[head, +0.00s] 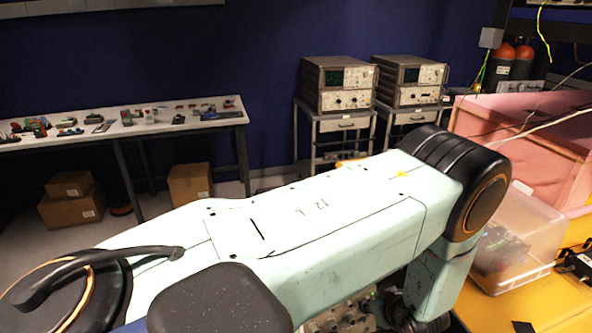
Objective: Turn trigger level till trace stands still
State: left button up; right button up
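Two beige oscilloscope-like instruments stand on carts at the back. The left instrument (338,84) has a dark green screen and a pale panel with small knobs. The right instrument (410,80) looks alike. The trigger level knob and any trace are too small to tell. My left arm crosses the picture in front of them, its large pale link filling the middle. My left gripper (395,312) shows only in part at the bottom edge, below the arm's elbow and far from both instruments. Its fingers are mostly hidden. My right gripper is not in view.
A long table (120,132) with many small parts stands at the left, with cardboard boxes (190,184) under it. At the right are pink foam (540,150), a clear plastic bin (518,240) and a yellow surface (560,300). Grey floor lies between table and carts.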

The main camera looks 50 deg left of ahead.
pick_arm(q)
jog(key=shift+w+d+m+g+y, duration=0.15)
jog(key=shift+m+g+y, duration=0.15)
jog(key=shift+m+g, duration=0.45)
jog(key=v, duration=0.8)
jog(key=s+a+f+m+b, duration=0.1)
jog(key=s+a+f+m, duration=0.1)
jog(key=s+f, duration=0.1)
jog(key=s+a+f+m+h+b, duration=0.1)
jog(key=s+a+f+m, duration=0.1)
jog(key=s+f, duration=0.1)
jog(key=s+a+f+m+t+b, duration=0.1)
jog(key=s+f+m, duration=0.2)
jog(key=shift+s+a+h+b, duration=0.3)
jog(key=shift+a, duration=0.1)
jog(key=s+d+f+m+g+h+b, duration=0.1)
jog(key=s+d+f+m+h+b, duration=0.1)
jog(key=s, duration=0.6)
jog(key=s+d+f+m+g+h+b, duration=0.1)
jog(key=s+d+f+m+h+b, duration=0.2)
jog(key=s+f+b, duration=0.3)
jog(key=s+f, duration=0.3)
jog(key=shift+d+h, duration=0.4)
jog(key=shift+s+g, duration=0.1)
jog(key=shift+g, duration=0.15)
